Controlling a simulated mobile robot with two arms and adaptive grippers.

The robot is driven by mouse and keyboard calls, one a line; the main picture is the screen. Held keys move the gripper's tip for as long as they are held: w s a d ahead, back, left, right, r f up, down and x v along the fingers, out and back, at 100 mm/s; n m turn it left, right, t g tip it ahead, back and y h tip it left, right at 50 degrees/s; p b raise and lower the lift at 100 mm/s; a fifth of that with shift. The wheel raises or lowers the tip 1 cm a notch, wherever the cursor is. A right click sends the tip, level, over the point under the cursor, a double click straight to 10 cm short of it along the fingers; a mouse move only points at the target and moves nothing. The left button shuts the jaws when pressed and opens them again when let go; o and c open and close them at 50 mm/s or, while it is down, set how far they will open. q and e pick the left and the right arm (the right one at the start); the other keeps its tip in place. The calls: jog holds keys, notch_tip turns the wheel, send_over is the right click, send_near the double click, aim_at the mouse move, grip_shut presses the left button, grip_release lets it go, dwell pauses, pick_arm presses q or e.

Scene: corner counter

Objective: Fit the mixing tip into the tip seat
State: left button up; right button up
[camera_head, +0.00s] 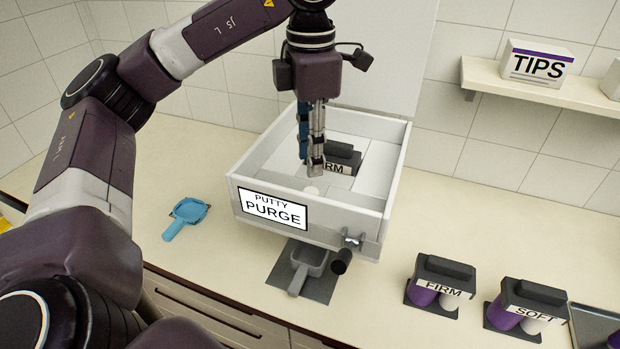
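My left gripper (311,165) points down into the white box labelled PUTTY PURGE (243,212). Its fingers show nearly edge-on, one blue and one grey, so I cannot tell whether they are open or shut. A dark unit labelled FIRM (345,154) sits in the box just behind and right of the fingers, partly hidden by them. I cannot make out the mixing tip or the tip seat. My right gripper is not in view.
A white TIPS box (540,62) stands on the wall shelf (500,82). Dark FIRM (441,281) and SOFT (527,305) units with purple and white cylinders stand at right. Counter between is clear.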

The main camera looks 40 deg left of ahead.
pick_arm(q)
jog(key=shift+r, duration=1.75)
